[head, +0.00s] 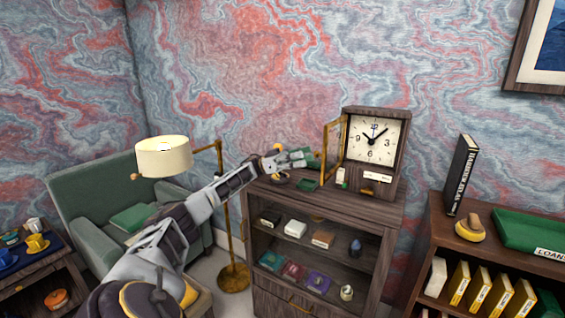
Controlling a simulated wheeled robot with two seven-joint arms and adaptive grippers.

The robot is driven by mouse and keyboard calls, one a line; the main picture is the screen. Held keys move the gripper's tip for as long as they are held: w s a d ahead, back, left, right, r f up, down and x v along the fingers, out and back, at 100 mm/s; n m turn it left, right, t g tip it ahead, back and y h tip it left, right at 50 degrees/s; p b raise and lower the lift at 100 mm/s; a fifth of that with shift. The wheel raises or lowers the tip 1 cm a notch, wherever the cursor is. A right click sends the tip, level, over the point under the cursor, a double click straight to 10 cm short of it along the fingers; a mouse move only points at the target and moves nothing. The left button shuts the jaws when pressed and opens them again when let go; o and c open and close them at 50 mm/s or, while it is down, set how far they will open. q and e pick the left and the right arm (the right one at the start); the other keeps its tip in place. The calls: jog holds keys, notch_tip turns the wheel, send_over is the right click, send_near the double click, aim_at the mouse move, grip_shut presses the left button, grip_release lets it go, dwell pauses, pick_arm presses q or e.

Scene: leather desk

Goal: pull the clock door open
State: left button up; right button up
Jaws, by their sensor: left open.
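The clock (372,150) is a dark wooden box with a white face and black hands. It stands upright on top of a wooden cabinet (350,203). Its brass-framed door (343,140) stands swung out from the left side of the case, and the face is uncovered. My left gripper (308,158) reaches in from the left, just left of the door's lower part. It is open; whether a finger touches the door I cannot tell. My right gripper is not in view.
A green item (307,184) and small objects lie on the cabinet top. A brass floor lamp (164,157) and a green armchair (90,195) stand left. A bookcase with a black book (460,175), a yellow item (470,228) and a green tray (528,232) stands right.

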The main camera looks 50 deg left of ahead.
pick_arm(q)
jog(key=v, duration=0.8)
dwell(0.5)
jog(key=shift+s+a+f, duration=0.1)
jog(key=shift+a, duration=0.05)
dwell(0.5)
